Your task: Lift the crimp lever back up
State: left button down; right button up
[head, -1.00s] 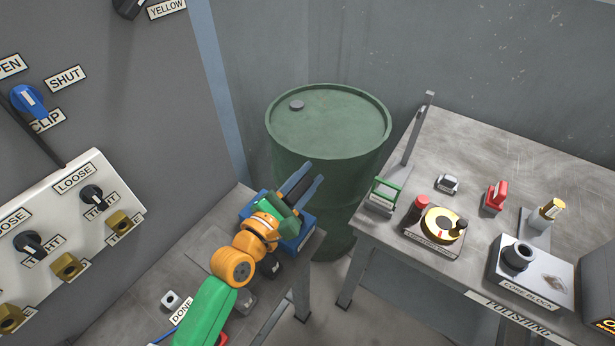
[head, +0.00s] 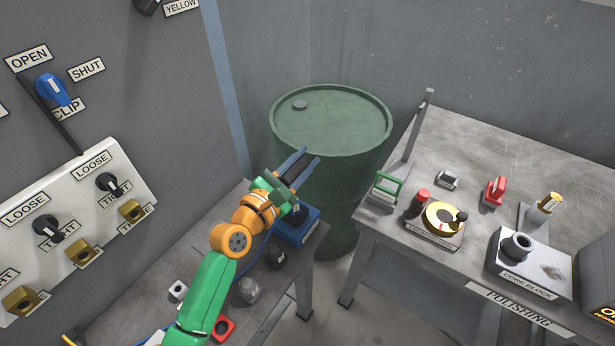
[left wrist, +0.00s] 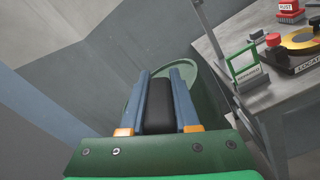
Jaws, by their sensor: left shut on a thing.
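My left gripper (head: 306,158) points up and away above the blue crimp base (head: 297,234) at the far end of the left bench. It is shut on the black grip of the crimp lever (head: 290,174). In the left wrist view the black lever grip (left wrist: 159,104) sits between the two blue-grey fingers (left wrist: 162,75), which lie along its sides. The lever's lower part and pivot are mostly hidden behind the gripper and wrist in the head view. My right gripper is not in view.
A green drum (head: 330,130) stands close behind the gripper. A bench (head: 430,150) on the right holds several tools and a post. A wall panel with knobs (head: 70,230) is on the left. Small parts and a red block (head: 222,327) lie near my left arm.

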pick_arm(q)
jog(key=w+a+r+n+p, duration=0.1)
jog(key=w+a+r+n, duration=0.1)
jog(key=w+a+n, duration=0.2)
jog(key=shift+w+a+n+p, duration=0.25)
jog(key=shift+a+n+p, duration=0.15)
jog(key=shift+a+n, duration=0.55)
jog(key=shift+a, duration=0.15)
jog(key=c, duration=0.6)
grip_release()
jog(key=shift+c, duration=0.2)
jog(key=shift+a, duration=0.1)
jog(key=v, duration=0.7)
